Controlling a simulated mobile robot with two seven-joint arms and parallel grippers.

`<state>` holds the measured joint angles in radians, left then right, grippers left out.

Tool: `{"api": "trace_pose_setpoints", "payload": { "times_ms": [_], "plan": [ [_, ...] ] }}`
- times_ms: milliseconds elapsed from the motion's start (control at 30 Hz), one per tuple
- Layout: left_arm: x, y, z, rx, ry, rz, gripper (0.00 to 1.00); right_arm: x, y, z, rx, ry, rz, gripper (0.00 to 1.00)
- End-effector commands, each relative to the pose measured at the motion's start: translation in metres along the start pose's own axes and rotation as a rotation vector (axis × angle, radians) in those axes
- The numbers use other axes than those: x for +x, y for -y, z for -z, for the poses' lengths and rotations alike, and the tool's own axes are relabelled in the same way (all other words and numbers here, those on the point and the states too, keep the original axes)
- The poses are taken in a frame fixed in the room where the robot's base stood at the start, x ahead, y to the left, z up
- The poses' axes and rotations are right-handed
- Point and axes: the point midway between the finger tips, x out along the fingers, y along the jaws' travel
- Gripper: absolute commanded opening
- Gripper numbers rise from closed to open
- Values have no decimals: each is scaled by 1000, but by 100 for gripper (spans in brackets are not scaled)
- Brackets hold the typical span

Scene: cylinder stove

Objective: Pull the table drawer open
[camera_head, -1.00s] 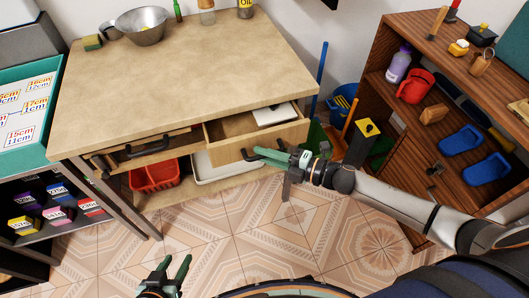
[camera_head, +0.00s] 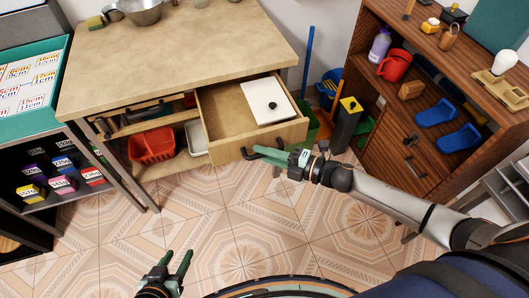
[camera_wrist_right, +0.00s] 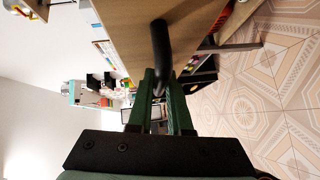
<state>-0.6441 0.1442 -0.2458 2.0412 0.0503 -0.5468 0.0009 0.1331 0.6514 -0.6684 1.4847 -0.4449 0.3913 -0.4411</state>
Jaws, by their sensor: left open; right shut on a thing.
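The table drawer (camera_head: 235,122) is pulled well out of the wooden table (camera_head: 180,60) in the head view. A white flat item with a black knob (camera_head: 268,102) lies inside it. My right gripper (camera_head: 280,157) is at the drawer front, shut on the dark drawer handle (camera_head: 250,152). The right wrist view shows the curved black handle (camera_wrist_right: 161,50) between the green fingers (camera_wrist_right: 160,95). My left gripper (camera_head: 175,268) is open and empty, low over the floor and apart from the table.
A red basket (camera_head: 152,146) sits on the shelf below the table. A brown shelf unit (camera_head: 395,150) stands at the right, with a black bin with a yellow top (camera_head: 345,122) beside it. A rack of coloured boxes (camera_head: 62,172) is at the left. Tiled floor in front is clear.

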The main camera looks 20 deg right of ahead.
Motion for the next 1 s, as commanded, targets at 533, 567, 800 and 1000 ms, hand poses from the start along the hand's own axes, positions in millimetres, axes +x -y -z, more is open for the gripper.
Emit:
{"api": "trace_pose_setpoints", "payload": {
  "times_ms": [533, 567, 800, 1000],
  "plan": [
    [0, 0, 1, 1, -1, 0, 50, 0, 0, -1, 0, 1, 0, 47],
    [0, 0, 1, 1, -1, 0, 50, 0, 0, -1, 0, 1, 0, 47],
    [0, 0, 1, 1, -1, 1, 50, -3, 0, 0, 0, 1, 0, 47],
    [-2, 0, 2, 0, 0, 1, 50, -29, 0, 0, 1, 1, 4, 47]
  ]
}}
